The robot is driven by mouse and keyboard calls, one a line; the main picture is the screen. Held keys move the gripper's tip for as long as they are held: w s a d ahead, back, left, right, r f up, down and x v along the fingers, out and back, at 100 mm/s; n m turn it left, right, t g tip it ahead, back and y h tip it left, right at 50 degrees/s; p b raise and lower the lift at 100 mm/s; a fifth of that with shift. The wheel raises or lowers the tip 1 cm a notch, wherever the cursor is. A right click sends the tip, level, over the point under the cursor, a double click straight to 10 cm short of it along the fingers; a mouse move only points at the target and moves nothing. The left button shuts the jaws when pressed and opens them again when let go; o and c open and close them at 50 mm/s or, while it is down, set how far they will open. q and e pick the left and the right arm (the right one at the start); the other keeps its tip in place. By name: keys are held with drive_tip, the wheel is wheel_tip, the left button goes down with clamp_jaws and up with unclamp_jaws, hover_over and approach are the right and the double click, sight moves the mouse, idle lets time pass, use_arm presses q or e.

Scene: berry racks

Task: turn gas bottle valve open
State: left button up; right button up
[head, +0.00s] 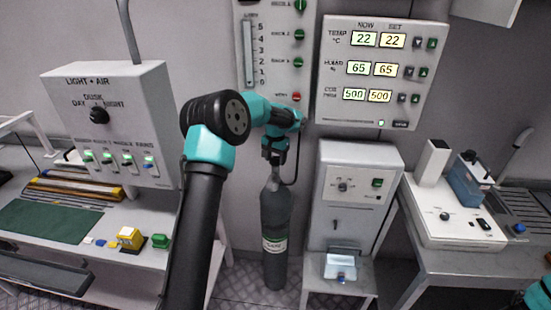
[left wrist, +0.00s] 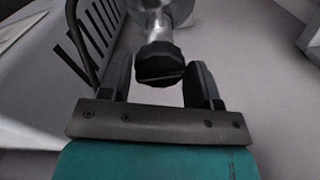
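The grey gas bottle (head: 275,225) stands upright against the back wall in the head view, with a pale label band on its body. My left gripper (head: 274,154) is at the top of the bottle and hides most of its valve. In the left wrist view the dark valve knob (left wrist: 160,66) sits on a metal stem between the two fingers of my left gripper (left wrist: 162,82). The fingers are apart, one on each side of the knob, with a thin gap showing at the left. Contact at the right finger is unclear. My right gripper is not in view.
A grey cabinet (head: 350,175) stands close to the right of the bottle. A thin dark hose (head: 297,158) runs beside the valve. A bench with a green mat (head: 55,220) is at the left. A wall display panel (head: 382,70) hangs above the cabinet.

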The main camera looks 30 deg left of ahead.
use_arm(q)
drive_tip(key=c, duration=0.6)
drive_tip(key=shift+o, duration=0.2)
